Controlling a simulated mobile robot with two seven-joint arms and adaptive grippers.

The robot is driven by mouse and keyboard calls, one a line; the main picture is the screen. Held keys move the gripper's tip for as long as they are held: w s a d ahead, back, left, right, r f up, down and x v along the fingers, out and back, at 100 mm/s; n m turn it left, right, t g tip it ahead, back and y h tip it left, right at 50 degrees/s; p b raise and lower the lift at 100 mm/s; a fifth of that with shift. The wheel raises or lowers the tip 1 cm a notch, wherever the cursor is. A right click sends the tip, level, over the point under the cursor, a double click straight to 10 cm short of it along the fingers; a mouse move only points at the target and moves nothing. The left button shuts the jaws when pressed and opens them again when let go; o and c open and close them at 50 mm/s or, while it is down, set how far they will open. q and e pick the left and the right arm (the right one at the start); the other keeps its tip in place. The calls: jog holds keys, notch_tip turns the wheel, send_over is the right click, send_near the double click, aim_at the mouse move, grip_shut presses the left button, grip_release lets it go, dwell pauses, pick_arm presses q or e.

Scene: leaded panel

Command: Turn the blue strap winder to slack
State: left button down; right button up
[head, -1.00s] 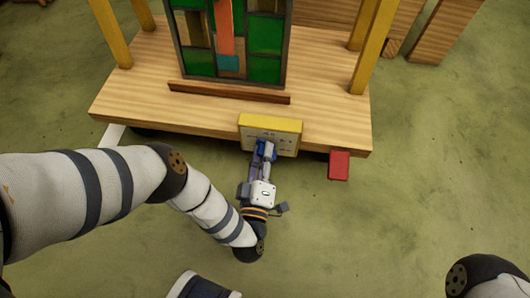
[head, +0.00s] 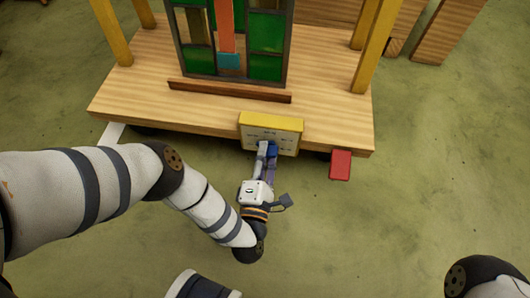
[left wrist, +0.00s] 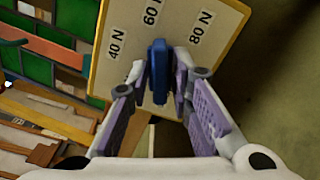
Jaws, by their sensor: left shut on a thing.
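The blue strap winder (left wrist: 158,72) is a narrow upright handle on the face of a pale plate (left wrist: 120,75) with a yellow edge, marked 40 N, 60 N and 80 N. In the left wrist view its upper end lies just below the 60 N mark. My left gripper (left wrist: 160,78) is shut on the winder, one purple-padded finger on each side. In the head view the plate (head: 282,133) stands on the front edge of the wooden platform, and my left gripper (head: 267,152) reaches it from below, mostly covering the winder. My right gripper is out of view.
A leaded panel (head: 267,35) of green, orange and blue glass stands on the wooden platform (head: 130,95) behind a brown ledge (head: 230,91). Yellow posts (head: 375,45) rise at the sides. A red block (head: 340,165) is at the platform's front right. The green floor in front is mostly clear.

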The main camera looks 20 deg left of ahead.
pick_arm(q)
jog(key=shift+w+r+n, duration=0.1)
jog(key=shift+w+n, duration=0.1)
jog(key=shift+n, duration=0.5)
jog(key=c, duration=1.7)
grip_release()
jog(key=shift+s, duration=0.1)
jog(key=v, duration=1.2)
